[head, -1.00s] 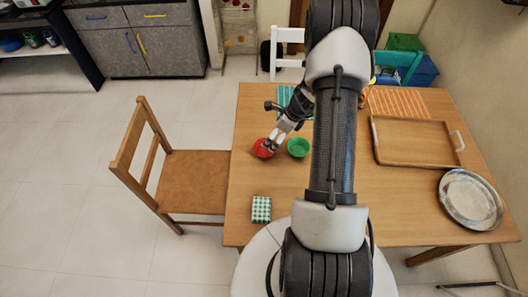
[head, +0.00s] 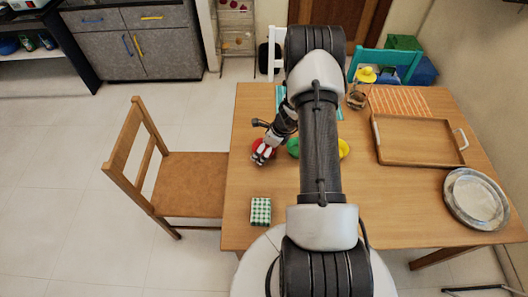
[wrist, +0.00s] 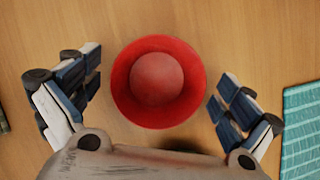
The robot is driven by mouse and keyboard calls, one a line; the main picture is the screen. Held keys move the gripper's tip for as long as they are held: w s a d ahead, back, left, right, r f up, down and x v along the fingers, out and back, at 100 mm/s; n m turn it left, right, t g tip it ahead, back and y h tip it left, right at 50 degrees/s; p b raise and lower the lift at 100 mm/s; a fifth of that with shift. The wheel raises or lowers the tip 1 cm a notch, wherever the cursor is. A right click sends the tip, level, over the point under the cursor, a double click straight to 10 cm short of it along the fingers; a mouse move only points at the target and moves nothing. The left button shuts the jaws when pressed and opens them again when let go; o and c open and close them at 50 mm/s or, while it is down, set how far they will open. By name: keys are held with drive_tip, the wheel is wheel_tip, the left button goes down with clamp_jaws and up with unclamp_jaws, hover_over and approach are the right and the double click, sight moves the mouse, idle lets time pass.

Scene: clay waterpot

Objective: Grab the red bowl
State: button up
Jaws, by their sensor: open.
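The red bowl (head: 257,144) sits on the wooden table near its left edge, partly hidden by my gripper (head: 262,160). In the wrist view the red bowl (wrist: 128,100) is seen from above as a wide red ring around a paler round centre. My gripper (wrist: 158,85) is open, with one finger to the left of the bowl and one to the right. A gap of table shows between each finger and the rim. The height of the fingertips over the table is hard to tell.
A green bowl (head: 293,148) and a yellow item (head: 344,149) stand to the right, partly behind my arm. A green checkered box (head: 260,211) is nearer the front. A wooden tray (head: 420,161) and a metal plate (head: 475,226) lie at right. A chair (head: 190,185) stands at left.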

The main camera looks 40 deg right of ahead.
drive_tip(key=c, duration=1.1)
drive_tip(key=shift+r, duration=0.1)
